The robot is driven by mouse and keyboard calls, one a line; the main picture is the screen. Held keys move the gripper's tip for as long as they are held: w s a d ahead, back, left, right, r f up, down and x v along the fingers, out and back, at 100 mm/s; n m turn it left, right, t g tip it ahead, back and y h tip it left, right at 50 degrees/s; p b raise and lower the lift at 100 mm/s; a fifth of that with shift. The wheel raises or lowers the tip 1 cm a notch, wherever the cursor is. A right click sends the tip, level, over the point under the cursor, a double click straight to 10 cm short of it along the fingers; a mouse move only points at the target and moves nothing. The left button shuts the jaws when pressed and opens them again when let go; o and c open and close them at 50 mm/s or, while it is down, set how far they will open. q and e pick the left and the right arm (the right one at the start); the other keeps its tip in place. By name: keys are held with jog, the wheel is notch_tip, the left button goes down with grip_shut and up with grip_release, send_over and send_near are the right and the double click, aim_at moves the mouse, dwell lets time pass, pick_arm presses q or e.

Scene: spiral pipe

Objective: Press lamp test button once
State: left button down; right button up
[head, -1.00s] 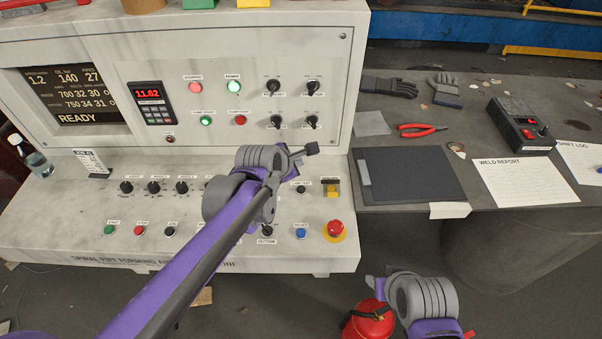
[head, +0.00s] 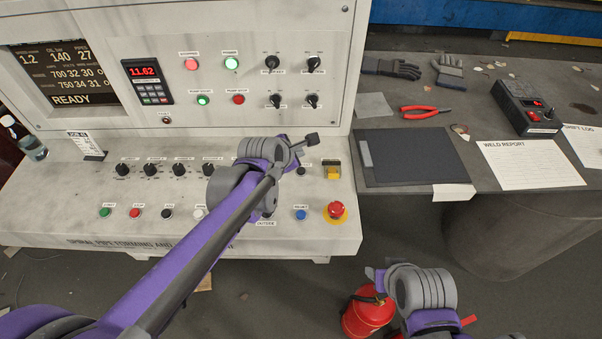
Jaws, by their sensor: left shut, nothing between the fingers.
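The console's lower sloped panel carries a small black button (head: 301,170) near its right side. Its small label is hard to read but appears to be the lamp test one. My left gripper (head: 311,138) is shut and empty. Its dark tip shows just above the black button in the picture, apart from it; the height over the panel is hard to judge. My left arm covers part of the knob and button rows. My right gripper (head: 375,275) is low at the right, in front of the console, and its fingers are not clear.
A red emergency stop (head: 336,211) and a blue button (head: 301,215) lie below. A dark table with a clipboard (head: 411,157) stands at right. A red fire extinguisher (head: 367,314) stands by my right arm.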

pick_arm(q)
jog(key=shift+f+b, duration=1.1)
jog(key=shift+f, duration=1.05)
pick_arm(e)
jog(key=shift+s+f, duration=0.2)
jog(key=shift+f, duration=0.6)
jog(key=shift+s+f, duration=0.15)
jog(key=shift+f, duration=0.65)
pick_arm(q)
jog(key=shift+f, duration=0.1)
pick_arm(e)
jog(key=shift+f, duration=0.1)
pick_arm(q)
jog(key=shift+f+b, duration=0.3)
pick_arm(e)
jog(key=shift+f, duration=0.2)
pick_arm(q)
jog(key=shift+f, duration=0.4)
pick_arm(e)
jog(key=shift+s+f, duration=0.1)
jog(key=shift+f, duration=0.15)
pick_arm(q)
jog(key=shift+r, duration=0.15)
pick_arm(e)
jog(key=shift+r, duration=0.1)
pick_arm(q)
jog(key=shift+r+p, duration=0.4)
jog(key=shift+r, duration=0.3)
pick_arm(e)
jog(key=shift+r, duration=0.55)
